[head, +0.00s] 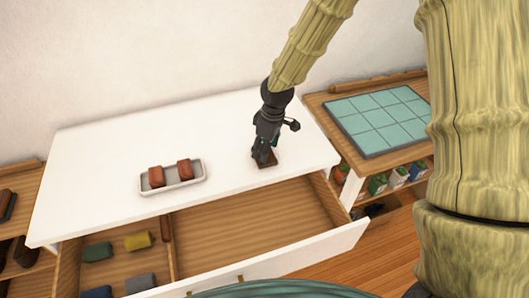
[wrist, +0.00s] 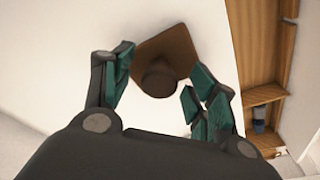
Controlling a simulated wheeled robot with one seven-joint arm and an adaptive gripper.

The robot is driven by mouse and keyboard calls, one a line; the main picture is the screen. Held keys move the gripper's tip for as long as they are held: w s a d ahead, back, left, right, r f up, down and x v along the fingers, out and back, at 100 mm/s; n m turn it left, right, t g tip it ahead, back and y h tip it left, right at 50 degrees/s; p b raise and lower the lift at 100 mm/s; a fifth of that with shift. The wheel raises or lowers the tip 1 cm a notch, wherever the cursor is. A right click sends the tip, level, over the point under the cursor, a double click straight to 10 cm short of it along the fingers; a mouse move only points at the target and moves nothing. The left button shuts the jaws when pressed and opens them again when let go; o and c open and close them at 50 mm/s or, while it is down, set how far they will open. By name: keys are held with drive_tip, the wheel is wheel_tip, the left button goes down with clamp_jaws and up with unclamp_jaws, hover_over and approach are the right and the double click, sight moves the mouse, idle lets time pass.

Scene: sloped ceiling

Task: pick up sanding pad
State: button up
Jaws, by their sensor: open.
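The sanding pad appears to be the brown square block with a dark round knob on the white tabletop. In the wrist view the pad (wrist: 172,45) lies between and just beyond my fingers, its knob facing the camera. In the head view the pad (head: 267,164) shows directly under my gripper (head: 262,153), partly hidden by it. My gripper, with dark teal finger pads, also shows in the wrist view (wrist: 160,78). It is open, one finger to each side of the knob, with visible gaps and nothing held.
A white tray (head: 195,187) with two reddish-brown blocks sits left on the white tabletop (head: 110,150). An open drawer (head: 240,222) below holds several coloured blocks on its left. A side table with a teal gridded mat (head: 350,139) stands right. The tabletop behind is clear.

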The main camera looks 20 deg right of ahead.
drive_tip(key=shift+w+a+f, duration=0.1)
drive_tip(key=shift+f, duration=0.35)
drive_tip(key=shift+c, duration=0.3)
drive_tip(key=c, duration=1.2)
drive_tip(key=shift+r+b, duration=0.5)
drive_tip(key=shift+r, duration=0.4)
drive_tip(key=shift+s+r+b, duration=0.3)
drive_tip(key=shift+r+b, duration=0.15)
drive_tip(key=shift+r, duration=0.4)
drive_tip(key=s+b, duration=0.1)
drive_tip(key=s, duration=0.4)
drive_tip(key=s+d+r+b, duration=0.1)
drive_tip(key=s, duration=0.4)
drive_tip(key=s+b, duration=0.1)
drive_tip(key=s, duration=0.4)
drive_tip(key=shift+s+d+r+b, duration=0.2)
drive_tip(key=shift+r+b, duration=0.1)
drive_tip(key=shift+b, duration=0.1)
